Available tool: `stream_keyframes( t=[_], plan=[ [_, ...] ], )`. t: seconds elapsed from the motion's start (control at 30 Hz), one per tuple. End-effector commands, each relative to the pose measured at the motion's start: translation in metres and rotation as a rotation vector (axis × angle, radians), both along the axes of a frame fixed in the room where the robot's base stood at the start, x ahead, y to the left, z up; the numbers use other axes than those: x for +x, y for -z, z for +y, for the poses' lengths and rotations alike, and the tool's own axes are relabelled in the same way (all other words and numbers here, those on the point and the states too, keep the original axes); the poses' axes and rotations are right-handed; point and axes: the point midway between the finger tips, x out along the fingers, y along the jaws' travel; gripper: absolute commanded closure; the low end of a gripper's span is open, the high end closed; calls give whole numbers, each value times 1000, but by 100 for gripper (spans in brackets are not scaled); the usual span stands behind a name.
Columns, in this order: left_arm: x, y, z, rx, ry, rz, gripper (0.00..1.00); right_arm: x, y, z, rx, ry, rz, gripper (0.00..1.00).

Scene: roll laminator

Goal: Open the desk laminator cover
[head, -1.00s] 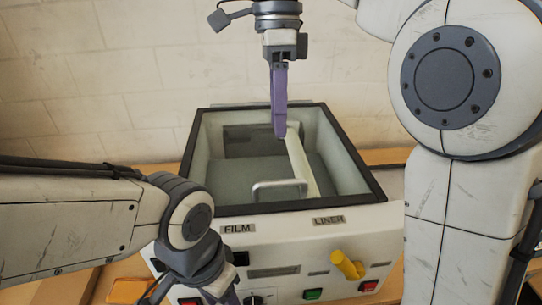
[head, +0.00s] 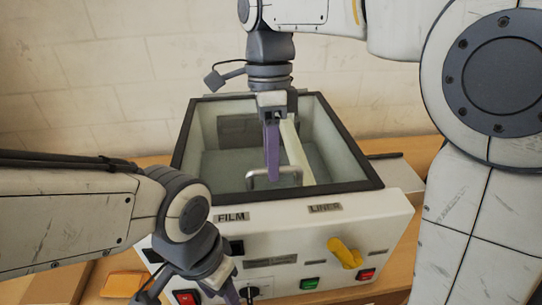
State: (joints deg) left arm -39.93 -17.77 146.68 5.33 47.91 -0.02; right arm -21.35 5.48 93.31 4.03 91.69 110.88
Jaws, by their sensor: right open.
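The laminator (head: 290,235) stands on the desk, with FILM and LINER labels on its white front panel. Its cover (head: 345,150) has a dark frame around a clear pane and looks shut. A metal bar handle (head: 291,171) sits near the front of the cover. My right gripper (head: 272,180) points down over the cover, its purple finger seen edge-on beside the left part of the handle; I cannot tell whether it touches. It is open. My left gripper (head: 230,294) is low at the laminator's front left, partly cut off by the frame edge.
The front panel carries a yellow lever (head: 346,253), a green switch (head: 309,283) and red switches (head: 367,274). An orange item (head: 124,284) lies on the desk at left. A pale brick wall (head: 90,80) stands behind.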

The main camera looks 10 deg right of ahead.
Motion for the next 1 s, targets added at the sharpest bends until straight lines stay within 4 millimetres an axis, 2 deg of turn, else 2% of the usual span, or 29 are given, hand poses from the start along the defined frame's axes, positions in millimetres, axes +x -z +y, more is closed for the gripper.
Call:
stream_keyframes(
  t=[0.07,0.2,1.0],
  plan=[
    [0,0,0,0,0,0,51,0,0,0,0,1,0,53],
    [0,0,0,0,0,0,51,0,0,-1,0,1,0,100],
    [0,0,0,0,0,0,51,0,-1,-1,0,1,1,100]
  ],
)
